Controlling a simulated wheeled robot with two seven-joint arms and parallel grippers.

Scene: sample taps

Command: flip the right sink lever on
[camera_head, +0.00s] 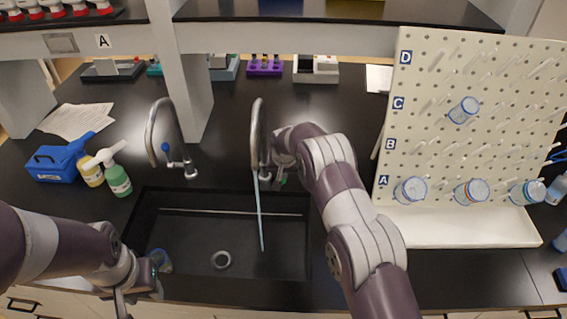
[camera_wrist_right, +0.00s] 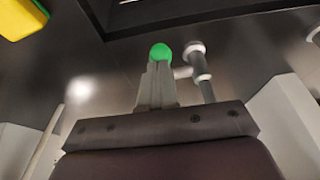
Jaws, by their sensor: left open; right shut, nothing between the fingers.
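The right tap (camera_head: 257,120) is a curved steel spout behind the black sink (camera_head: 185,205). A light blue stream of water (camera_head: 260,215) runs from its spout into the basin. Its lever has a green knob (camera_head: 283,182), which also shows in the right wrist view (camera_wrist_right: 160,51). My right gripper (camera_head: 279,176) is at this lever. In the wrist view its fingers (camera_wrist_right: 157,80) are shut with nothing between them, and their tips are right at the green knob; I cannot tell whether they touch. My left gripper (camera_head: 124,305) is open at the sink's front left.
The left tap (camera_head: 152,130) has a blue-knobbed lever (camera_head: 166,148) and no water running. Spray bottles (camera_head: 117,178) and a blue box (camera_head: 52,163) stand left of the sink. A pegboard (camera_head: 480,120) with beakers stands at the right. A shelf post (camera_head: 185,80) rises behind the taps.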

